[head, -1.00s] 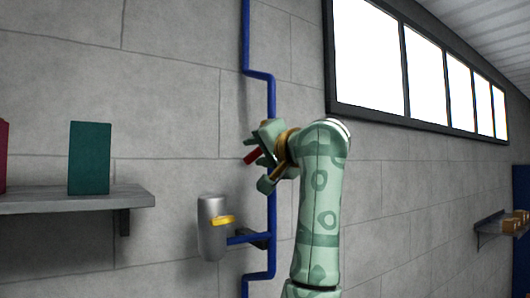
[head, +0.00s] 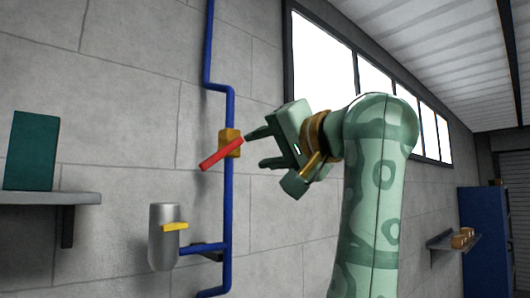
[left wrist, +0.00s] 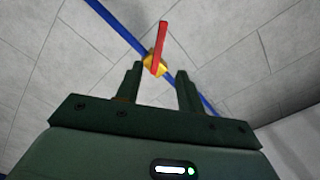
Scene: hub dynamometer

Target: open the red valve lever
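The red valve lever (head: 218,155) sticks out from a yellow valve body (head: 232,136) on the blue wall pipe (head: 229,205). It slants down to the left, across the pipe. In the left wrist view the red lever (left wrist: 161,42) and yellow body (left wrist: 153,62) lie ahead, beyond the fingertips. My left gripper (head: 256,150) is right of the valve with its fingers apart and nothing between them. Its upper fingertip appears close to the valve in the head view. The fingers also show apart in the left wrist view (left wrist: 159,76). My right gripper is not in view.
A grey cylinder (head: 163,245) with a yellow handle (head: 175,226) is on a pipe branch below the valve. A shelf (head: 40,198) with a teal box (head: 32,150) is at left. A blue cabinet (head: 484,235) and small shelf (head: 447,240) stand far right.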

